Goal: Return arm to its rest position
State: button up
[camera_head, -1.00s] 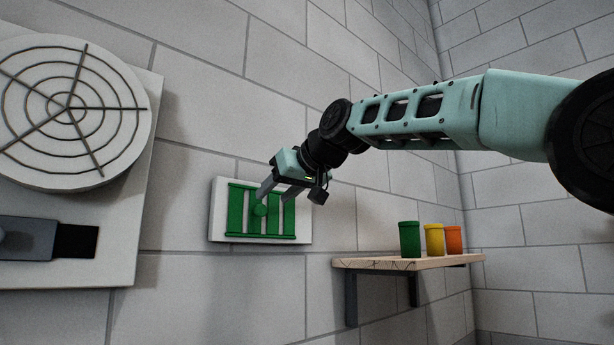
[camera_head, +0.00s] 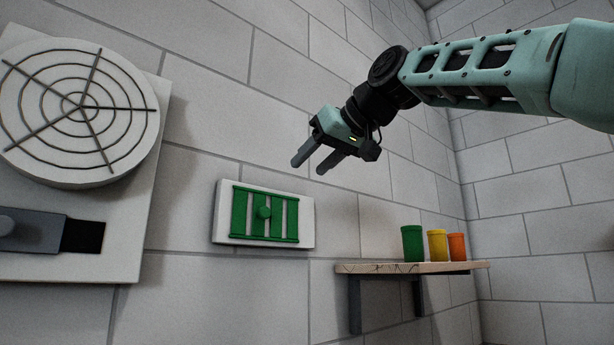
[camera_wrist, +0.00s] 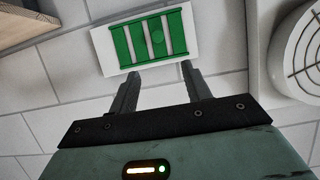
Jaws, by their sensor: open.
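My gripper (camera_head: 308,163) is open and empty in the head view, in front of the wall and above the green batten panel. Its two grey fingers are apart and point down to the left. The white panel (camera_head: 222,226) on the wall carries painted green battens (camera_head: 240,212) with a round green knob (camera_head: 263,213). My fingers are clear of it. In the wrist view my gripper (camera_wrist: 158,78) shows at the bottom, with the green battens (camera_wrist: 123,48) beyond the fingertips.
A wooden shelf (camera_head: 380,268) at right holds a green can (camera_head: 412,243), a yellow can (camera_head: 437,245) and an orange can (camera_head: 457,247). A board (camera_head: 120,255) at left carries a round grille (camera_head: 80,107) and a grey slide (camera_head: 28,230). The wall between is bare.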

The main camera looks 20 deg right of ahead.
jog(key=shift+f, duration=0.1)
jog(key=s+a+f+n+g+b, duration=0.1)
jog(key=s+a+f+g, duration=0.3)
jog(key=f, duration=0.8)
jog(key=a+f+g, duration=0.1)
jog(key=a+f, duration=0.4)
jog(key=f, duration=0.7)
jog(key=s+a+f+n+g+b, duration=0.1)
jog(key=s+a+f+g, duration=0.3)
jog(key=f, duration=0.8)
jog(key=s+d+f+n+g+h, duration=0.1)
jog(key=s+f+g, duration=0.1)
jog(key=s+f, duration=0.7)
jog(key=s+d+f+n+g+h+b, duration=0.1)
jog(key=s+d+f+h, duration=0.1)
jog(key=s+f, duration=0.8)
notch_tip(320, 180, down, 5)
jog(key=shift+f+g+h, duration=0.2)
jog(key=shift+g+h, duration=0.1)
jog(key=shift+g, duration=0.1)
